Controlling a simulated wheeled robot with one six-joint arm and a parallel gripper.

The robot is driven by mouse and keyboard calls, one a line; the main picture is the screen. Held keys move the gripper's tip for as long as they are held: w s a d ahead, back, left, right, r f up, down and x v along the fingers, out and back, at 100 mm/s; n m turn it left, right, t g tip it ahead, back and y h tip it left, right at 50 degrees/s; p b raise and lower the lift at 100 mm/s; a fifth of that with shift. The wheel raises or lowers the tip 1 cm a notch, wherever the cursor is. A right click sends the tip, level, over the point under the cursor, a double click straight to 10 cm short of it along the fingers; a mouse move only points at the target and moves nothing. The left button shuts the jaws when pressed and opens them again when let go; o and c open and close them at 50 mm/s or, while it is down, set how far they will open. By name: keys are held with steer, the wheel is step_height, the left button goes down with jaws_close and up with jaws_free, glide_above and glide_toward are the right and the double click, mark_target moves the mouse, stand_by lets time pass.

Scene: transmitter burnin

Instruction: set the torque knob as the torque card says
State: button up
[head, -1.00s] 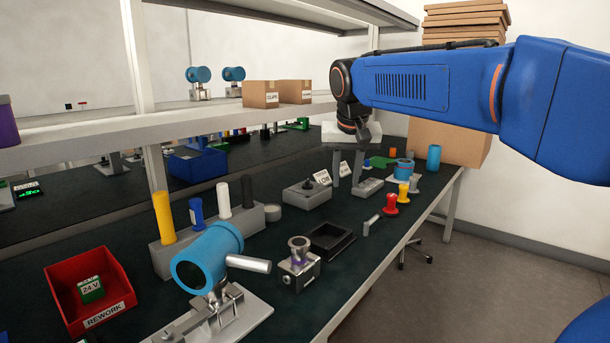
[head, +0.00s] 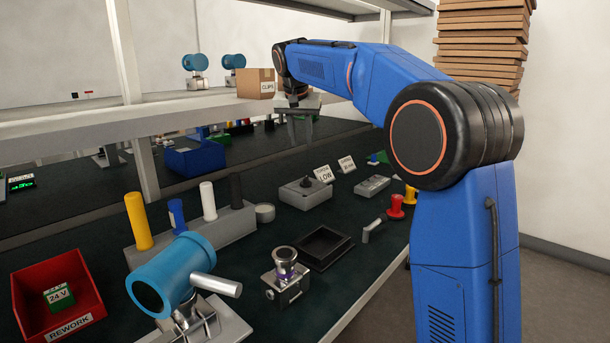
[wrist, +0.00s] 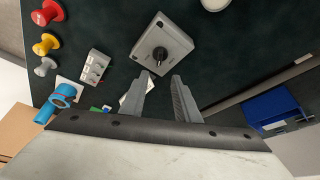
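The torque knob (head: 306,182) is a small black knob on top of a grey box (head: 291,195) on the dark bench. In the wrist view the knob (wrist: 160,53) is just beyond the fingertips, with a pale mark on it; its setting is too small to read. The torque card (head: 325,174) stands behind the box at its right and reads "LOW". My gripper (head: 300,140) is open and empty, above and beyond the box in the head view. In the wrist view its fingertips (wrist: 161,80) are apart and do not touch the knob.
A second card (head: 347,164), its lower line unclear, and a grey switch box (head: 372,187) stand to the right. A black tray (head: 324,247) and a post holder (head: 236,227) are in front. The shelf (head: 190,108) is close to my gripper.

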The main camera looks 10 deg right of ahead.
mark_target(306, 178)
steer(key=x, duration=1.5)
steer(key=shift+d+f, duration=0.1)
steer(key=shift+f, duration=0.3)
jaws_close()
